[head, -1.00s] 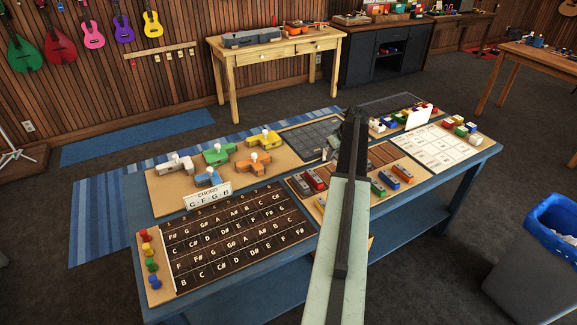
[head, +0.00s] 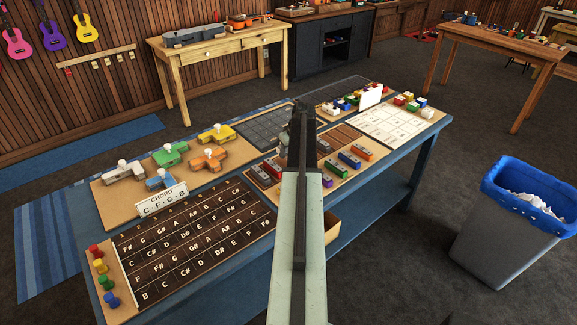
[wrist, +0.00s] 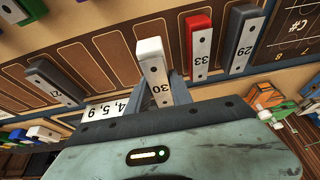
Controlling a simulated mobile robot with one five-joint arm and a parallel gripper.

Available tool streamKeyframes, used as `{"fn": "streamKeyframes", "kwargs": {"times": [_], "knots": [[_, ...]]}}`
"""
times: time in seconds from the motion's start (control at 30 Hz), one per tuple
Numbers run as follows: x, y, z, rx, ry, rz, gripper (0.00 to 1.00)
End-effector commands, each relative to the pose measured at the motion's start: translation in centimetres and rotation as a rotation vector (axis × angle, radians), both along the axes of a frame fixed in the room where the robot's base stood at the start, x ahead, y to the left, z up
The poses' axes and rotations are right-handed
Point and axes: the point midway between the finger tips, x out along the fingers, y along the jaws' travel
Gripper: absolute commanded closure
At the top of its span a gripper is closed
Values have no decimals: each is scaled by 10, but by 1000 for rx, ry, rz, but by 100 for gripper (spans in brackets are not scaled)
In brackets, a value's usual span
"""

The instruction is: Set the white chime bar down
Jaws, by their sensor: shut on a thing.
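The white chime bar (wrist: 152,62), marked 30, shows in the wrist view between the fingers of my gripper (wrist: 160,88). My gripper is shut on it. The bar is over the tan tray (wrist: 120,15) with brown slots, beside a red bar (wrist: 199,42) marked 33. I cannot tell whether it touches the tray. In the head view my arm hides the white bar, and the gripper end (head: 302,125) is over the blue table's chime tray.
A dark grey bar (wrist: 243,42) marked 29 stands right of the red one; another dark bar (wrist: 52,82) is at left. Empty brown slots (wrist: 85,62) lie between. A number card (wrist: 105,108) is near the gripper. A chord board (head: 195,230) lies on the table; a bin (head: 515,225) stands right.

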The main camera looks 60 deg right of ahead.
Motion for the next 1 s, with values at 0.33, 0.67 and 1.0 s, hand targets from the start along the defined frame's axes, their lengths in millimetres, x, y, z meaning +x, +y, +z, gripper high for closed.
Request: {"fn": "streamKeyframes", "kwargs": {"times": [0.33, 0.67, 1.0], "knots": [[1, 0, -37, 0, 0, 1, 100], [1, 1, -40, 0, 0, 2, 100], [2, 1, -43, 0, 0, 2, 52]]}}
